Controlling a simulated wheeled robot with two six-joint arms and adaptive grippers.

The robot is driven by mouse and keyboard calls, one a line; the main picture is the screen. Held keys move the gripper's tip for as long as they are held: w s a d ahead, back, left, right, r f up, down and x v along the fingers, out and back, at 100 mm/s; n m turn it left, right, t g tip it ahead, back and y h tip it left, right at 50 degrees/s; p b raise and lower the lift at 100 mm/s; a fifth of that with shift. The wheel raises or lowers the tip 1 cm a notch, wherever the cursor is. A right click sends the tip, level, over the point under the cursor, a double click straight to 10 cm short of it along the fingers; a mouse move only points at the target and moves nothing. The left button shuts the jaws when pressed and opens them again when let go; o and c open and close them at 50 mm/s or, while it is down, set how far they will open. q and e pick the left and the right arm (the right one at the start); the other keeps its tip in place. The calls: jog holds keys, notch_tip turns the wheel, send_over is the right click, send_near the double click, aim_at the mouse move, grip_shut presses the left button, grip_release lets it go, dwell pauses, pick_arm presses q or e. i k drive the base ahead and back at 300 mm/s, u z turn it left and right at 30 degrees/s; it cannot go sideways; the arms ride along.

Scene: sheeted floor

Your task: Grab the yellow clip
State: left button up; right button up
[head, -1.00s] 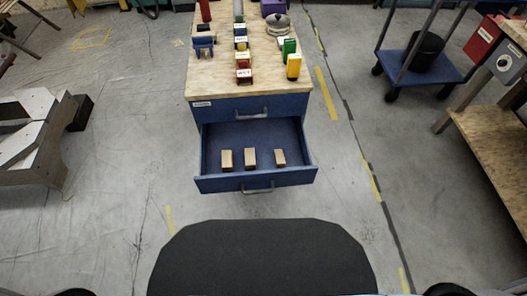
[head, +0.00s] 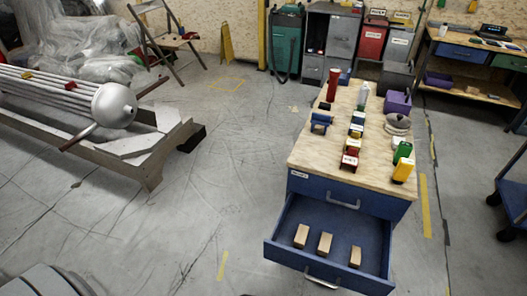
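Neither of my grippers is in view, so nothing shows near the yellow piece.
The pipe bundle, with a grey rounded end (head: 114,105), lies above a low wooden frame (head: 152,174). A workbench (head: 300,155) with an open blue drawer (head: 335,222) stands right. A folding chair (head: 165,40) stands behind. The floor between is clear.

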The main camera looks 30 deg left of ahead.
aim_at(25, 75)
jog(key=u, duration=2.4)
jog(key=k, duration=0.25)
jog(key=z, duration=0.35)
jog(key=i, duration=2.9)
jog(key=u, duration=1.25)
jog(key=i, duration=3.65)
